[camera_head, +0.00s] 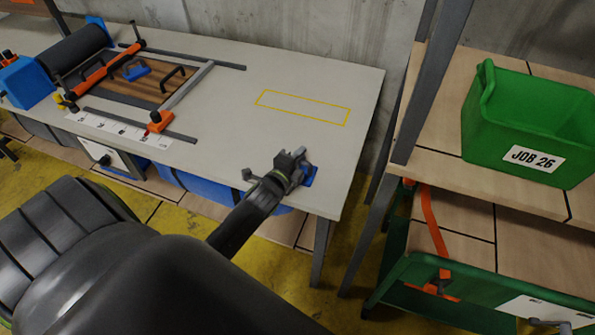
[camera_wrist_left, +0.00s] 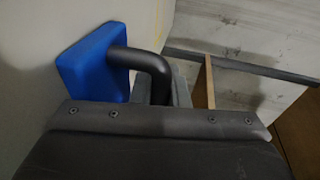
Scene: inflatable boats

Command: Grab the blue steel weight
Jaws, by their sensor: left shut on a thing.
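A blue steel weight (camera_head: 310,177) with a dark bent handle is at the front right of the grey table. My left gripper (camera_head: 290,165) is shut on its handle and hides part of it. In the left wrist view the blue block (camera_wrist_left: 92,62) and its dark handle (camera_wrist_left: 150,66) show, with the handle running down behind the gripper body. I cannot tell whether the block touches the tabletop. A second blue piece (camera_head: 137,73) lies on the wooden board at the left. My right gripper is not in view.
The grey table (camera_head: 290,75) has a yellow outlined rectangle (camera_head: 303,107) with nothing in it. A clamp frame (camera_head: 188,88) with orange parts stands at the left. A green bin (camera_head: 525,115) marked JOB 26 sits on a wooden shelf at the right, beyond a grey post.

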